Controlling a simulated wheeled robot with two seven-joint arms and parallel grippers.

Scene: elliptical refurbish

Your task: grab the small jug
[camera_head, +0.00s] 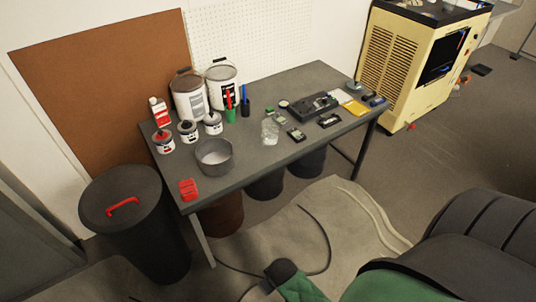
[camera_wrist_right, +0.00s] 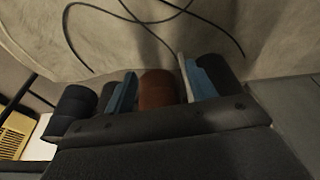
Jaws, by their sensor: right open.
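A small clear glass vessel (camera_head: 270,131), which looks like the small jug, stands on the grey table (camera_head: 250,165) near its front edge, around the middle. It is see-through, so its handle cannot be made out. My right gripper (camera_wrist_right: 157,80) shows in the right wrist view with two blue fingers apart and nothing between them. A brown bin (camera_wrist_right: 158,88) shows beyond the gap, not held. The jug cannot be made out in the wrist view. My left gripper is not in view.
A grey metal pot (camera_head: 214,157) and several paint cans (camera_head: 222,84) stand left of the jug. Electronics (camera_head: 310,106) lie to its right. A lidded black bin (camera_head: 125,205) stands at the table's left end. A large dark and green shape (camera_head: 400,285) fills the lower right.

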